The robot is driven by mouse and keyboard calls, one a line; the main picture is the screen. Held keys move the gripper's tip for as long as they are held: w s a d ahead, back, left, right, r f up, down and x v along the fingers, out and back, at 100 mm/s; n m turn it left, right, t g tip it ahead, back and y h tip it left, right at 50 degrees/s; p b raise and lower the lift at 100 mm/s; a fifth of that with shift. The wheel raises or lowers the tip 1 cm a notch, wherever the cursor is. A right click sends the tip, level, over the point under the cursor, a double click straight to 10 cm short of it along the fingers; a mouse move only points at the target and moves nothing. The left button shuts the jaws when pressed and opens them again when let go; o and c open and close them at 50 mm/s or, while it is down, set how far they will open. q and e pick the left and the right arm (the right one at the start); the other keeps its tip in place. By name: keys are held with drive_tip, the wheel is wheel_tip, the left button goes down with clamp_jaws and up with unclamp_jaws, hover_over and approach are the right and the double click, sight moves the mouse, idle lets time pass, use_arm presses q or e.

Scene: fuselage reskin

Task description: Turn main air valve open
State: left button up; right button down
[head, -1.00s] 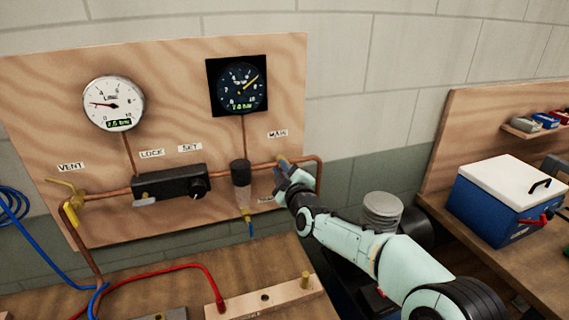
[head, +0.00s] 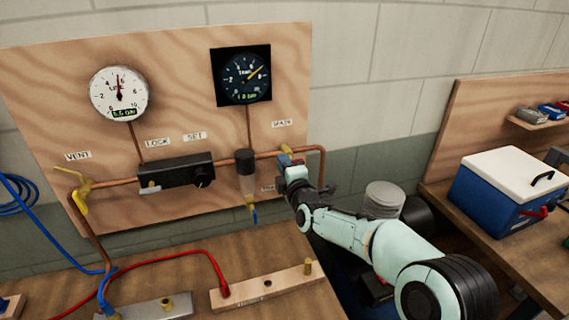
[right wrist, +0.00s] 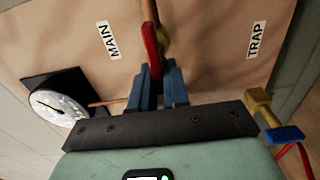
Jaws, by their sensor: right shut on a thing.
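The main air valve (right wrist: 164,40) is a brass fitting with a red handle (right wrist: 151,42), on the copper pipe by the MAIN label (head: 282,124). My right gripper (head: 288,160) is at this valve in the head view and hides most of it. In the right wrist view, the blue fingers of my right gripper (right wrist: 157,82) are shut on the red handle. The white LINE gauge (head: 119,94) has its needle pointing about straight up. The black TANK gauge (head: 244,76) has a yellow needle pointing up and right. My left gripper is out of view.
A yellow vent valve (head: 79,196), a black regulator block (head: 176,172) and a filter bowl (head: 246,178) sit along the pipe. The trap valve's blue handle (right wrist: 285,134) is near my right gripper. A blue-and-white cooler box (head: 505,185) stands on the right bench.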

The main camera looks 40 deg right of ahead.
idle(0.5)
drive_tip(key=c, duration=1.2)
unclamp_jaws()
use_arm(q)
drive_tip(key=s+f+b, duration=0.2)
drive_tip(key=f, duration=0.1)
use_arm(e)
drive_tip(key=v, duration=1.3)
drive_tip(key=shift+s, duration=0.2)
